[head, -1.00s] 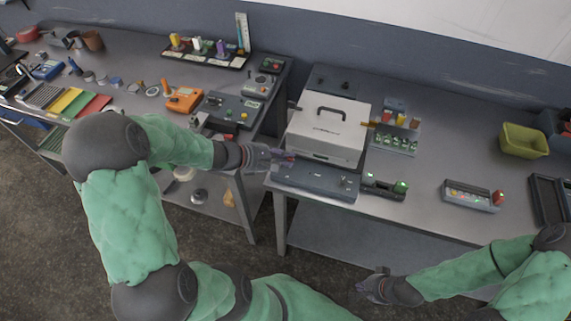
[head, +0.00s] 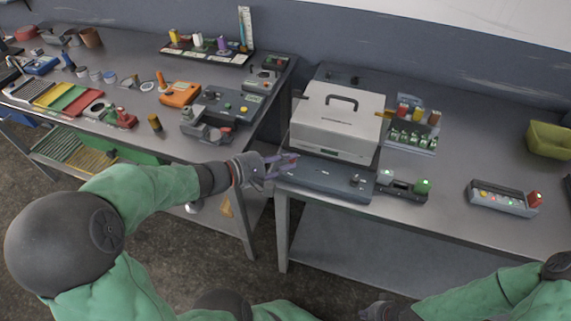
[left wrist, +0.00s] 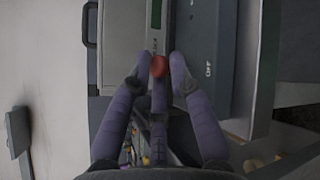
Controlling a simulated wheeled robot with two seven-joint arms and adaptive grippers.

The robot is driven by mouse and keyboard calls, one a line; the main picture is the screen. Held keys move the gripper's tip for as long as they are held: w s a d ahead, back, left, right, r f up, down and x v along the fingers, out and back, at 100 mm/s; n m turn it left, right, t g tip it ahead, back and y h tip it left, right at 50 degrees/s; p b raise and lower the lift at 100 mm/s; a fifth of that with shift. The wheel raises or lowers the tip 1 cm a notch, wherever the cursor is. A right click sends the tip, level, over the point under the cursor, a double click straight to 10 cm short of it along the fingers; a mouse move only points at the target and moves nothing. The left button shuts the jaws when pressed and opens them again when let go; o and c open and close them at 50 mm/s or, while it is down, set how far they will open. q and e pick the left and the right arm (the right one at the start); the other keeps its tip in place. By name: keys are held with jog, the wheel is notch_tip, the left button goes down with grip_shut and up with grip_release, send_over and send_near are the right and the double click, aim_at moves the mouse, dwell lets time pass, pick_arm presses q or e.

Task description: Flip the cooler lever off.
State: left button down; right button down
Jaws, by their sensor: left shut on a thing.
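The cooler is a pale box with a black top handle (head: 338,118) on the right-hand table, with a dark grey panel (head: 325,180) along its front. My left gripper (head: 287,161) is at the panel's left end. In the left wrist view, its purple fingers (left wrist: 162,66) are shut on the cooler lever, whose red round knob (left wrist: 159,66) shows between the fingertips. In the head view the fingers mostly hide the lever. My right gripper (head: 378,311) is low at the bottom edge, away from the table, too small and cut off to read.
A small unit with a green knob (head: 422,186) sits right of the panel. A button box with a red knob (head: 503,198) stands further right, with bare tabletop between. A gap separates this table from the left one, which holds many tools and an orange device (head: 180,93).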

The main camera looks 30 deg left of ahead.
dwell(0.6)
pick_arm(q)
jog(key=c, duration=1.4)
grip_release()
jog(key=shift+s, duration=0.1)
jog(key=shift+s+a+r, duration=0.15)
jog(key=shift+s+a, duration=0.2)
jog(key=shift+s, duration=0.15)
jog(key=v, duration=1)
jog(key=shift+s, duration=0.35)
jog(key=shift+a, duration=0.1)
